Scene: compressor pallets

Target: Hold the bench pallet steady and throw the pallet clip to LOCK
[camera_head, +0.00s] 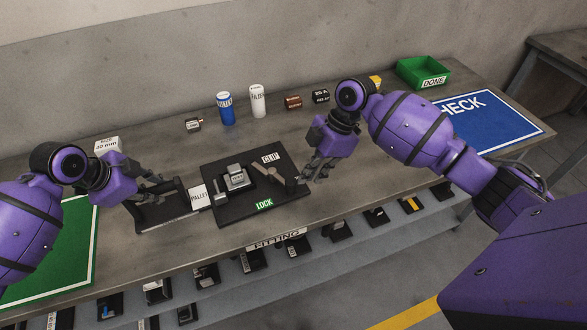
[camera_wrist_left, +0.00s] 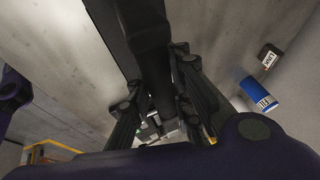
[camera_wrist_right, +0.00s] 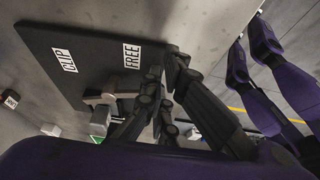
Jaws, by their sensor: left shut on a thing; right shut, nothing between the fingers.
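The bench pallet (camera_head: 222,215) is a black plate flat on the bench, with a CLIP label (camera_head: 271,157) and a green LOCK label (camera_head: 265,204). A grey fitting (camera_head: 236,178) sits on it. The pallet clip (camera_head: 268,174) is a tan-grey lever right of the fitting; it also shows in the right wrist view (camera_wrist_right: 104,96), where a FREE label (camera_wrist_right: 132,57) is visible. My left gripper (camera_head: 178,190) is shut on a black bar at the pallet's left, beside the PALLET label (camera_head: 199,196). My right gripper (camera_head: 306,177) is shut and empty at the pallet's right edge, near the clip; contact is unclear.
A blue can (camera_head: 226,108), a white can (camera_head: 257,100) and small parts stand behind the pallet. A green DONE bin (camera_head: 423,73) and blue CHECK mat (camera_head: 520,134) are at right, a green mat (camera_head: 80,235) at left. Fittings fill the lower shelf (camera_head: 250,260).

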